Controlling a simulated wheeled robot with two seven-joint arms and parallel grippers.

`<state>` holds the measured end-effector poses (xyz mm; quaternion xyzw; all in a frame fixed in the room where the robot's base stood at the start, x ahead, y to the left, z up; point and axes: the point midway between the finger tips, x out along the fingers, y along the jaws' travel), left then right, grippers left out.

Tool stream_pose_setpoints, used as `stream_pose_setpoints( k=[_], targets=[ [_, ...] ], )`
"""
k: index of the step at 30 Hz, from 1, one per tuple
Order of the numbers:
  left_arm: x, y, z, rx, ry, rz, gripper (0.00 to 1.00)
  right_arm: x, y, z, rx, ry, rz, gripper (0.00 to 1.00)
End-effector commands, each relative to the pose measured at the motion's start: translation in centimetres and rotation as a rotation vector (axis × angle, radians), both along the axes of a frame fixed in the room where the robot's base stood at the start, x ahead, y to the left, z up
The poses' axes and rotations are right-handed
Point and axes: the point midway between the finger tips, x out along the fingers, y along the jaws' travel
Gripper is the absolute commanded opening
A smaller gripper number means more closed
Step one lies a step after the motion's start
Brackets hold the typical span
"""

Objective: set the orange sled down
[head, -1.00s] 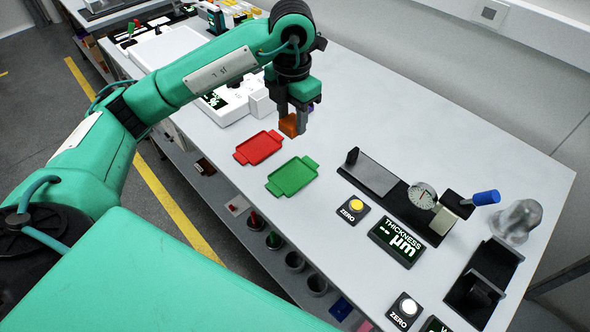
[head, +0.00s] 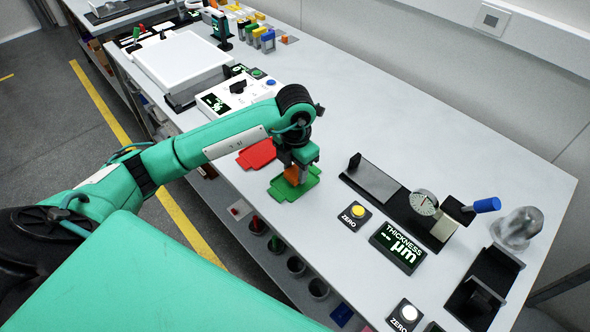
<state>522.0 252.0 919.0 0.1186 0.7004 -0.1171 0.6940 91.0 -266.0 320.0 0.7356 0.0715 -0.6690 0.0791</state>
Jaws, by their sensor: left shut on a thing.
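The orange sled (head: 291,174) is a small orange block between the fingers of my left gripper (head: 293,177). The gripper is shut on it and points down over the green tray (head: 283,192). The sled is low over the tray; I cannot tell whether it touches it. The gripper and sled hide part of the tray. The red tray (head: 258,153) lies just behind and left, partly covered by my left arm. My right gripper is not in view.
Right of the trays are a yellow ZERO button (head: 357,211), a thickness display (head: 398,247) and a dial gauge (head: 424,202) on a black base. A white control box (head: 222,101) stands behind my arm. The table's back right is clear.

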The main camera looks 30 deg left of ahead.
Motion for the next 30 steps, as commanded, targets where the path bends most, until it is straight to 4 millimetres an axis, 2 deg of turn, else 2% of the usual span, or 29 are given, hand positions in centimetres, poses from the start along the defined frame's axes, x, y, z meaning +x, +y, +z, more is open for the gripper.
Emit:
stream_pose_setpoints(
  k=[3,8,14,15,18,30],
  targets=[
    [-0.1,0.0,-1.3,0.000,0.000,0.000,0.16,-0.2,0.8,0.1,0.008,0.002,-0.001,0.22],
    [0.0,0.0,-1.4,0.000,-0.001,-0.001,0.16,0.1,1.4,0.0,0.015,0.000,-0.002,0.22],
    [0.0,0.0,-1.8,0.001,0.000,-0.001,0.16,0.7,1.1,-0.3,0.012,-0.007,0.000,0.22],
    [0.0,0.0,-1.8,0.001,0.000,-0.001,0.41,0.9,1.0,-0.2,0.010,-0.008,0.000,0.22],
    [0.0,0.0,-1.7,0.001,0.000,-0.001,0.61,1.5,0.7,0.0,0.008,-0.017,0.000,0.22],
    [0.0,0.0,-1.2,0.000,0.000,-0.001,0.61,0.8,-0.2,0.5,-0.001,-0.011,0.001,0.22]
  ],
)
